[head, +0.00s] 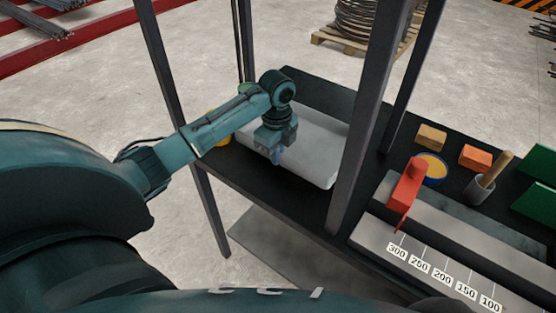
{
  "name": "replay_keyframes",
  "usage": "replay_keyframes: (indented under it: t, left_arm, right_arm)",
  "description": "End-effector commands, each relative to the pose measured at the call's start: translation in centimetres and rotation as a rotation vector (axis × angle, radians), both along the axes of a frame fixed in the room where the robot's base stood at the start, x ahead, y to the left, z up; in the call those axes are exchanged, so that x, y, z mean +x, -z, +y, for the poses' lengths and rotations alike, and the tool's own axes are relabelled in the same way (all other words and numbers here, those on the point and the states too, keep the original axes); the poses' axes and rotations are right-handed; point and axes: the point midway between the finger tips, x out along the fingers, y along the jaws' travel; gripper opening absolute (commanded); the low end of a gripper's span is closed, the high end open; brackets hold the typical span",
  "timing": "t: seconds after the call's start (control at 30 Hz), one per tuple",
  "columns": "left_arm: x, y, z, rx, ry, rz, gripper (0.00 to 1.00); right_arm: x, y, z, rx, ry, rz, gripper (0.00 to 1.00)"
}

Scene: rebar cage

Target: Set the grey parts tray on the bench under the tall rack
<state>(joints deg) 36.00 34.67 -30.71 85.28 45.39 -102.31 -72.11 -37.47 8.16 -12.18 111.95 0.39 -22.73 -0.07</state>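The grey parts tray (318,153) is a light grey, flat piece at the left end of the dark bench (304,196), between the dark posts of the tall rack (365,105). It appears to lie flat on the bench top. My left gripper (278,158) points down over the left part of the tray, from an arm that reaches in between the posts. The fingertips are small, and I cannot tell whether they are shut or touch the tray. The gripper and wrist hide part of the tray. My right gripper is not in view.
A rack post (180,110) stands close to my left arm.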

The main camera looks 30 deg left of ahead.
Motion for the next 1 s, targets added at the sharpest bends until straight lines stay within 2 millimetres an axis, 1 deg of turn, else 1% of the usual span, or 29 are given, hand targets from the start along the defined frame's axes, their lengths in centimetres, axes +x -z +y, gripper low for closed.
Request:
replay_keyframes:
  t: [0.13, 0.3, 0.67, 0.7, 0.93, 1.0]
  left_arm:
    - [0.0, 1.3, 0.0, -0.001, 0.000, 0.000, 0.00]
    - [0.0, 3.6, -0.1, -0.001, 0.000, 0.001, 0.00]
    - [0.1, 4.1, 0.0, 0.000, 0.001, -0.003, 0.00]
    - [0.0, 4.2, 0.0, 0.000, 0.001, 0.000, 0.04]
    - [0.0, 4.2, 0.0, 0.000, 0.001, 0.000, 0.23]
    - [0.0, 4.2, 0.0, 0.000, 0.001, 0.000, 0.24]
  right_arm:
    - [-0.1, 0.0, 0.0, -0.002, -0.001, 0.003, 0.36]
    - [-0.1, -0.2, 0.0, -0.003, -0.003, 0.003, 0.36]
    - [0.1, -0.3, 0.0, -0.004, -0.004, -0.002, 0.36]
    - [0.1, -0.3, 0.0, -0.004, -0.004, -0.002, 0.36]
    - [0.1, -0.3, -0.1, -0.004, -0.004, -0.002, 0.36]
    - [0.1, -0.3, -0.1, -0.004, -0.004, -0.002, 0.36]
